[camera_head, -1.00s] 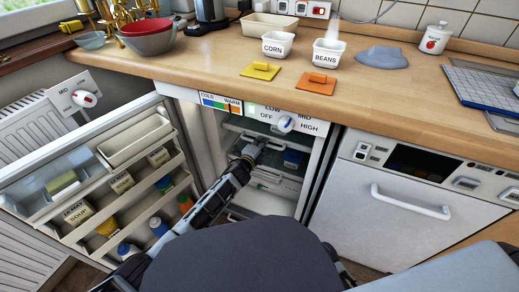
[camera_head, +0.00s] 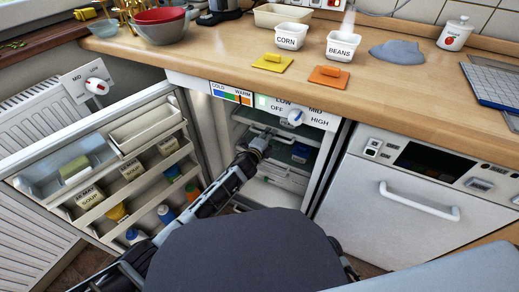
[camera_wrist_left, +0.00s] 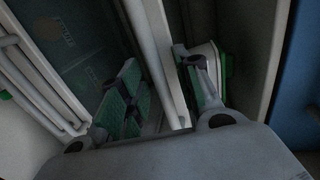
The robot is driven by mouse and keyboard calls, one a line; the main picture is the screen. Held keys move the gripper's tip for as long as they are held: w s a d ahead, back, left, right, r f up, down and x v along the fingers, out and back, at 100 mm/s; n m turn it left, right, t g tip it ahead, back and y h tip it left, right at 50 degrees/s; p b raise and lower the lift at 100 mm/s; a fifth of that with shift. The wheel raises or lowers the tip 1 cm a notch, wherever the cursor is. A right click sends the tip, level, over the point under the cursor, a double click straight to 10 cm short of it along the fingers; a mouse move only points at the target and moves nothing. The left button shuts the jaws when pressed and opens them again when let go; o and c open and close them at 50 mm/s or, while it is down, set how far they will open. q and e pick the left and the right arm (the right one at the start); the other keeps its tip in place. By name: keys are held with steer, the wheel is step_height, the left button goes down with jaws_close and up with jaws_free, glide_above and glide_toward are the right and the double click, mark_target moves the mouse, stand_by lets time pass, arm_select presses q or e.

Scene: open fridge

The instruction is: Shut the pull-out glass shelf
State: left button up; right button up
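The fridge (camera_head: 340,137) stands open under the counter, with pale shelving inside. My left gripper (camera_head: 262,142) reaches into its opening, and its tips are hard to make out there. In the left wrist view the fingers of my left gripper (camera_wrist_left: 163,88) are spread apart, with green pads. A white bar (camera_wrist_left: 150,45) runs between them; I cannot tell whether either finger touches it. A dark glass pane (camera_wrist_left: 85,45), seemingly the glass shelf, lies left of the bar. How far the shelf sticks out is hard to tell. My right gripper is out of view.
The open fridge door (camera_head: 60,225), with racks of soup packs and bottles, stands left of my left arm. A dishwasher (camera_head: 395,205) is right of the fridge. The wooden counter (camera_head: 215,75) hangs above, with bowls, tubs and lids on it.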

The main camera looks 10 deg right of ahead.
arm_select(q)
steer(key=v, duration=1.1)
steer(key=shift+s, duration=0.15)
stand_by(0.5)
steer(key=shift+a, duration=0.1)
stand_by(0.6)
